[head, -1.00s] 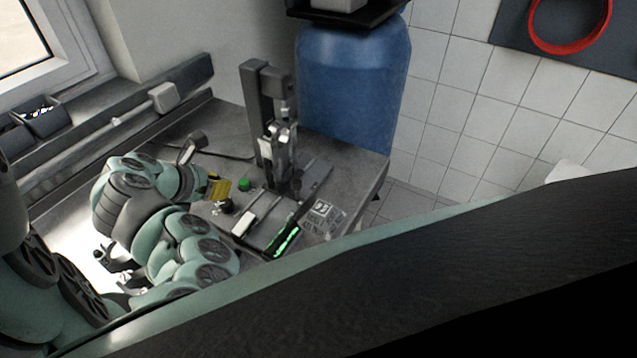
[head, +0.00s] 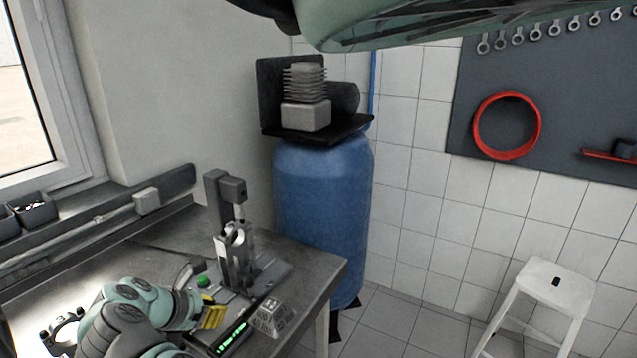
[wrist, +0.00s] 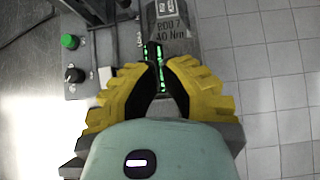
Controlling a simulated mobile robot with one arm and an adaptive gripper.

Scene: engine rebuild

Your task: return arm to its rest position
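My arm is bent over the workbench (head: 305,271), low at the left of the head view. My gripper (wrist: 161,62) has yellow fingers with dark pads. In the wrist view a narrow gap shows between the fingertips, with a green-lit display (wrist: 159,50) beyond it. Nothing is visibly held. In the head view the yellow fingers (head: 213,316) are beside the black device with the green-lit display, apart from it as far as I can tell. Another large part of my body crosses the top of the head view.
A grey upright fixture (head: 232,250) stands on the bench behind the gripper, near a green button (head: 203,282) and a "ROD 7 40 Nm" block (wrist: 167,28). A blue barrel (head: 322,215) stands behind the bench. A white stool (head: 545,290) is at the right; tiled floor lies between.

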